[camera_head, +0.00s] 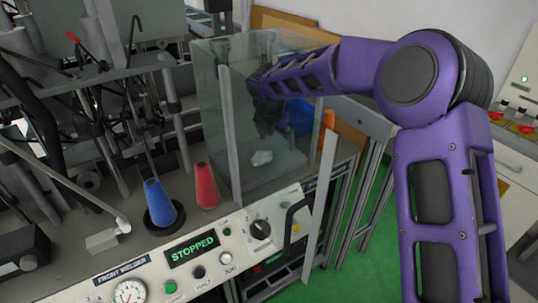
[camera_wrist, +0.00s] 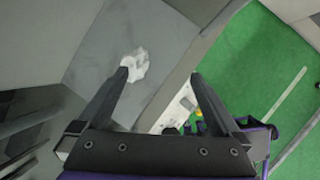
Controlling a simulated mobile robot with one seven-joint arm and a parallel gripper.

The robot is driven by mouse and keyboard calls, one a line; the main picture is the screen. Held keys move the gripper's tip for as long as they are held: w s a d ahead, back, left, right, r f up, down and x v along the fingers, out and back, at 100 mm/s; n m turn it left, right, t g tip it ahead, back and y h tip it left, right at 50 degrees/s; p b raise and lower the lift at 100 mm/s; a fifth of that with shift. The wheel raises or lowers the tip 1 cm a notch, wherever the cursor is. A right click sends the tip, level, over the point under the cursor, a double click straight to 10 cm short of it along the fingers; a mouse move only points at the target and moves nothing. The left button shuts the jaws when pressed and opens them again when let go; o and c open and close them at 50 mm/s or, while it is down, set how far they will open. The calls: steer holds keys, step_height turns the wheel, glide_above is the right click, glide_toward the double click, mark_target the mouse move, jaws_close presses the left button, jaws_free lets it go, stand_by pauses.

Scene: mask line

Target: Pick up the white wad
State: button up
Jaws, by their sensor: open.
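The white wad (camera_head: 262,158) is a small crumpled lump on the grey surface inside a clear-walled enclosure (camera_head: 218,130). In the wrist view the wad (camera_wrist: 136,64) lies just beyond the tip of the left finger. I cannot tell whether the finger touches it. My gripper (camera_wrist: 158,76) is open, with nothing between its fingers. The right finger is over the edge of the surface, near the green floor. In the head view my purple arm reaches in from the right, and my gripper (camera_head: 268,122) appears dark behind the clear panel, above the wad.
A blue cone (camera_head: 158,197) and a red cone (camera_head: 206,186) stand left of the enclosure. A control panel (camera_head: 190,255) reading STOPPED runs along the front. Machine rods and arms crowd the left. A blue object (camera_head: 300,117) shows beside the gripper. Green floor (camera_head: 350,260) lies at right.

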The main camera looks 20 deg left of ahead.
steer(key=a+n, duration=0.1)
steer(key=a+f+n, duration=0.1)
steer(key=a, duration=0.1)
steer(key=a+f+n, duration=0.1)
steer(key=shift+s+a+f+n+g+y, duration=0.2)
steer(key=shift+s+f+n+g+y, duration=0.1)
steer(key=shift+n, duration=0.1)
steer(key=x, duration=0.7)
steer(key=shift+w+a, duration=0.2)
steer(key=shift+w, duration=0.05)
steer(key=shift+r, duration=0.1)
steer(key=c, duration=1.2)
